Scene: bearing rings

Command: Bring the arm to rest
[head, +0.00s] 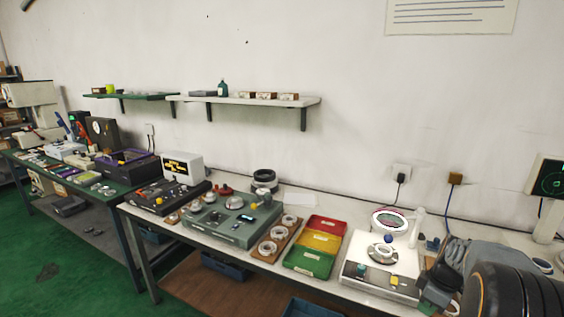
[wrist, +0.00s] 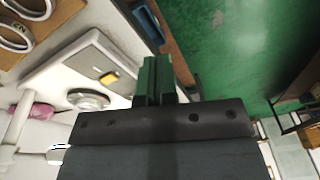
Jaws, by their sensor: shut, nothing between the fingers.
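My gripper shows in the wrist view (wrist: 157,80), with its two dark green fingers together and nothing between them. It points out past the front edge of the workbench, over the green floor. In the head view my dark arm fills the lower right corner, beside the white inspection stand (head: 350,268), and the fingertips cannot be made out clearly there. Bearing rings (head: 278,232) sit on a wooden board on the bench. In the wrist view, rings (wrist: 14,38) also show at the upper left.
The white stand has a lit magnifier (head: 390,221) and a yellow button (wrist: 109,78), close to my gripper. Red (head: 327,225), yellow (head: 320,241) and green (head: 308,262) trays lie left of it. A grey-green device (head: 215,228) stands further left. A monitor (head: 550,178) stands right.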

